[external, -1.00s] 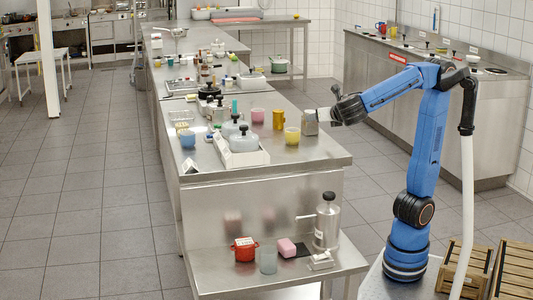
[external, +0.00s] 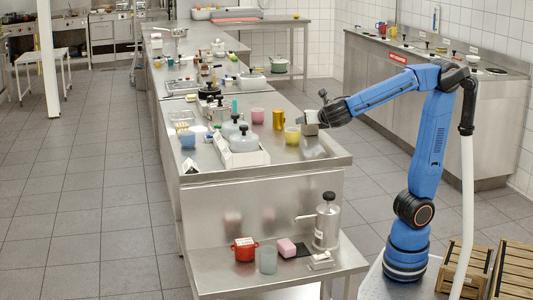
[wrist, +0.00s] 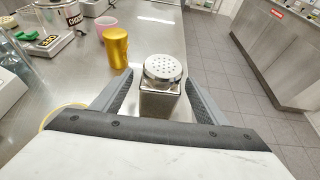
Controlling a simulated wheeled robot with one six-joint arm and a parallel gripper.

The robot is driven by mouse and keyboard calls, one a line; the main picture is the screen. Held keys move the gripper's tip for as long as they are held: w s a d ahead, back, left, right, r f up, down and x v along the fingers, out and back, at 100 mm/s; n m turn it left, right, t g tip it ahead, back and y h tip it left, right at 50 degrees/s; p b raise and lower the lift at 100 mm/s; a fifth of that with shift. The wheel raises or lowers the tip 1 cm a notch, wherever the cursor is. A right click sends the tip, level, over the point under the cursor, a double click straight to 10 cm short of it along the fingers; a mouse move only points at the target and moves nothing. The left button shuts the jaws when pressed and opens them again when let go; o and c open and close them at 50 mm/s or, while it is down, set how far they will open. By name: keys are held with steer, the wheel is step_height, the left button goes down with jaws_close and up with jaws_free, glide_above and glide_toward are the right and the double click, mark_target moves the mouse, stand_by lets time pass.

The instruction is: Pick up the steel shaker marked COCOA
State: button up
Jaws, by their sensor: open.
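A square steel shaker with a round perforated lid (wrist: 162,72) stands upright on the steel counter in the wrist view. No COCOA marking can be read on the sides I see. My gripper (wrist: 158,78) is open, with one finger on each side of the shaker; a gap shows at least on the right, and I cannot tell whether the left finger touches. In the external view my gripper (external: 314,117) is low over the counter's right edge, at the shaker (external: 310,129), which it partly hides.
A gold cup (wrist: 116,47) and a pink cup (wrist: 104,26) stand to the left. A yellow cup (external: 292,136) is close on the left of the shaker.

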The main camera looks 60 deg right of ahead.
steer(key=shift+x, duration=2.6)
steer(key=shift+f, duration=0.1)
steer(key=c, duration=1.2)
